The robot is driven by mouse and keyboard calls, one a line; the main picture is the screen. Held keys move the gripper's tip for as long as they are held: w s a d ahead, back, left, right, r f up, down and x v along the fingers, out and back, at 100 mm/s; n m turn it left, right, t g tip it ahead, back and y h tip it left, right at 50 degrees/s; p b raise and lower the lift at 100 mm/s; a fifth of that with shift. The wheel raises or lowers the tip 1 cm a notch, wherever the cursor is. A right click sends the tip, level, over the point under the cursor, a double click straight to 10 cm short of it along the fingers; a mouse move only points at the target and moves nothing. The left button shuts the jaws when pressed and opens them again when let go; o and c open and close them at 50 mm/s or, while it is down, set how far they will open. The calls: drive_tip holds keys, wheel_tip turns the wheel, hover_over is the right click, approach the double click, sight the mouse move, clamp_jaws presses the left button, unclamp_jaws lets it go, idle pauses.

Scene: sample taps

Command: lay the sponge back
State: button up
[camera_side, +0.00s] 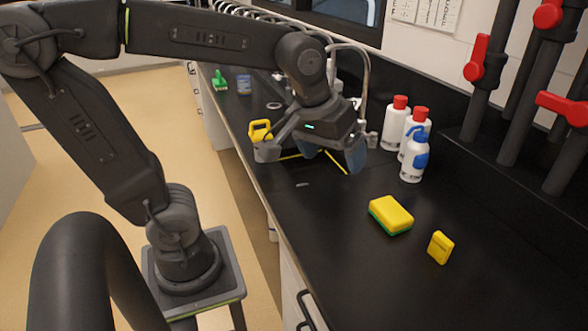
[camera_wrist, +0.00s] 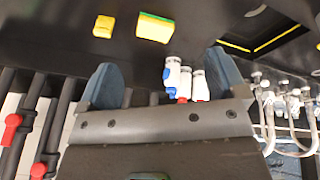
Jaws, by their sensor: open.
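The sponge (camera_side: 391,214) is a yellow block with a green underside, lying on the black bench top. It also shows near the top of the wrist view (camera_wrist: 155,27). My gripper (camera_side: 335,158) is held above the bench, behind and to the left of the sponge in the side view, and apart from it. In the wrist view its two blue-grey fingers (camera_wrist: 160,80) stand wide apart with nothing held between them. A yellow line (camera_side: 336,163) marks part of the bench beneath my gripper; my gripper hides some of it.
White bottles with red caps (camera_side: 396,122) and a white and blue bottle (camera_side: 414,160) stand right of my gripper. Red-handled pipes (camera_side: 476,72) rise at the right. The front bench is mostly clear.

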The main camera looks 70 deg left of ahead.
drive_tip(key=s+f+m+t, duration=0.1)
drive_tip(key=s+m, duration=0.4)
drive_tip(key=s, duration=0.2)
drive_tip(key=shift+d+f+t, duration=0.15)
drive_tip(key=shift+f+t, duration=0.15)
drive_tip(key=shift+f, duration=0.1)
